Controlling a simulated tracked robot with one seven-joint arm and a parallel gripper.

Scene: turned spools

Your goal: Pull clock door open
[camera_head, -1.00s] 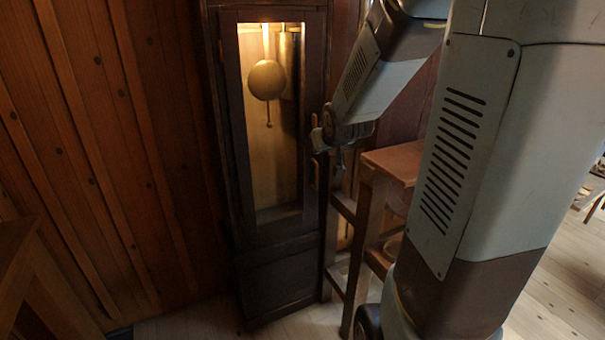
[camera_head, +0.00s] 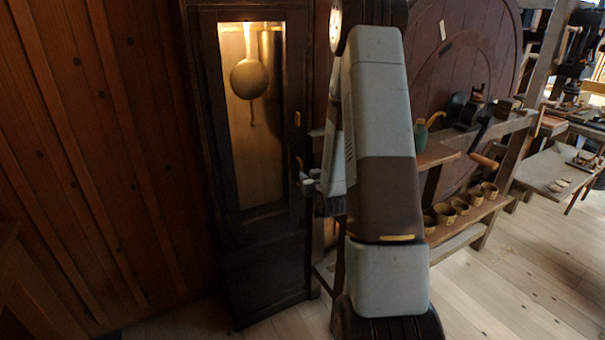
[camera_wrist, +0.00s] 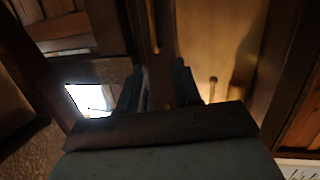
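The tall dark clock case (camera_head: 265,285) stands against the wood wall in the head view. Its glazed clock door (camera_head: 262,212) looks closed, with a round pendulum (camera_head: 249,78) behind the glass. My gripper (camera_head: 308,182) is close beside this handle, partly hidden by my arm; contact cannot be told. In the wrist view my gripper (camera_wrist: 158,85) has its two fingers apart, facing the dark door stile. A thin brass strip (camera_wrist: 151,25) shows on the stile beyond the fingertips.
A wooden bench (camera_head: 437,154) stands right of the clock, behind my arm, with a green bottle (camera_head: 420,135) on it. Several cups (camera_head: 460,206) line its lower shelf. Plank wall (camera_head: 100,150) fills the left. Pale floor (camera_head: 520,270) is open at right.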

